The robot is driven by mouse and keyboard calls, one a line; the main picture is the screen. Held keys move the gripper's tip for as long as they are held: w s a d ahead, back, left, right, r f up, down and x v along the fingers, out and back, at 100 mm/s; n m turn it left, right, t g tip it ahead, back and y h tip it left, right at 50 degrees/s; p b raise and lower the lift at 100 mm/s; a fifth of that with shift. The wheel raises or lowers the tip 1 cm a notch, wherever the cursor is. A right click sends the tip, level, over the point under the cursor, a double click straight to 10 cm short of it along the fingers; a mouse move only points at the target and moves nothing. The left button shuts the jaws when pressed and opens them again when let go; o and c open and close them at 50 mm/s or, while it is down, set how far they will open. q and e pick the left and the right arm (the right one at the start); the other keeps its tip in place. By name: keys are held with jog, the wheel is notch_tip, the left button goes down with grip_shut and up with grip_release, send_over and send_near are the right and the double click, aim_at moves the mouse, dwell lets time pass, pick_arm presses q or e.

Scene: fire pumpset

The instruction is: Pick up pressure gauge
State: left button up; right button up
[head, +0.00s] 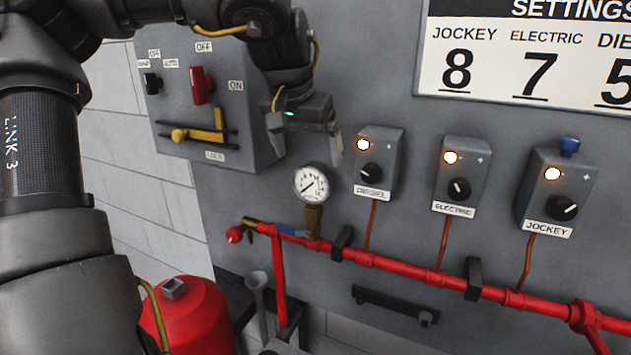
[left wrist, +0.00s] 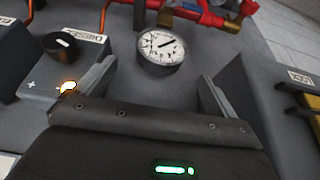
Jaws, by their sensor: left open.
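The pressure gauge (head: 312,184) has a round white dial with a black needle. It stands upright on a brass fitting (head: 314,218) at the left end of the red pipe. In the left wrist view the gauge (left wrist: 161,48) shows ahead of the jaws, roughly between the two fingers. My left gripper (head: 305,145) is above the gauge in the head view, pointing down at it, open and empty. Its fingers (left wrist: 158,92) are apart in the left wrist view, and neither visibly touches the gauge. My right gripper is not in view.
A grey switch box (head: 240,130) with red and yellow handles is left of the gauge. The diesel box (head: 380,165) is close on its right, then the electric (head: 461,178) and jockey (head: 559,195) boxes. A red pipe (head: 390,262) runs below. A red tank (head: 195,315) stands lower left.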

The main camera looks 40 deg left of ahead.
aim_at(313, 178)
pick_arm(q)
jog(key=x, duration=0.3)
jog(key=shift+w+a, duration=0.1)
jog(key=shift+w, duration=0.05)
jog(key=shift+s+p, duration=0.2)
jog(key=shift+p, duration=0.2)
jog(key=p+x, duration=0.2)
jog(key=x, duration=0.2)
jog(key=shift+w+f, duration=0.2)
jog(key=shift+f, duration=0.05)
jog(key=shift+a+f+p, duration=0.1)
jog(key=shift+f+p, duration=0.15)
jog(key=shift+p, duration=0.05)
jog(key=shift+c, duration=0.4)
jog(key=c, duration=1.1)
notch_tip(313, 178, up, 9)
jog(key=b, duration=0.2)
jog(key=shift+b, duration=0.4)
jog(key=shift+r, duration=0.5)
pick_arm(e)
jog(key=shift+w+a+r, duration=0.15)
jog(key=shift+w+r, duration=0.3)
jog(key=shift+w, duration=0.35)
